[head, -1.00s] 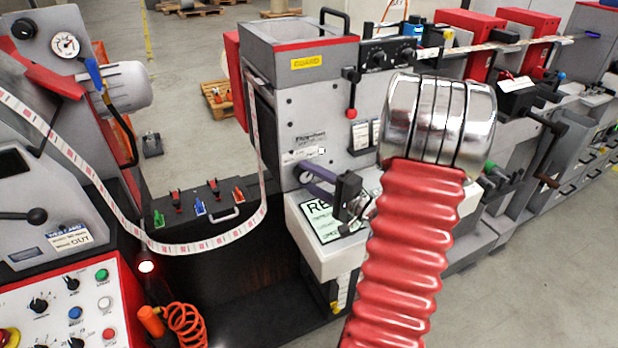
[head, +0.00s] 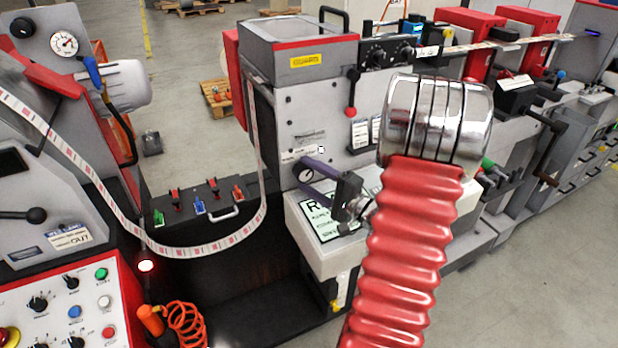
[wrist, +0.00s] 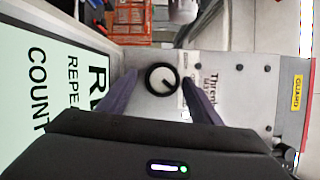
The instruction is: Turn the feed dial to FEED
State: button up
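The feed dial (head: 304,174) is a round black knob with a light face and a pointer mark, on the grey front panel below the guard box. In the wrist view the dial (wrist: 161,78) sits between the fingertips, its pointer toward the lower right. Marks around it are too small to read. My gripper (head: 318,179) has purple fingers and reaches the panel from the right. In the wrist view my gripper (wrist: 160,82) is open, one finger on each side of the dial, with a visible gap on both sides. I cannot tell the remaining depth to the panel.
A white ledge with a green-edged sign (head: 320,215) lies just below the gripper. A red-knobbed lever (head: 350,111) hangs above right. The printed label web (head: 200,246) loops down at the left. A control panel (head: 65,300) with several knobs stands at lower left.

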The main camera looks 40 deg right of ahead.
jog(key=shift+s, duration=0.1)
jog(key=s, duration=0.4)
jog(key=s+d, duration=0.1)
jog(key=s, duration=0.8)
jog(key=shift+s+d+f, duration=0.2)
jog(key=shift+s+f, duration=0.05)
jog(key=shift+f, duration=0.1)
dwell(0.4)
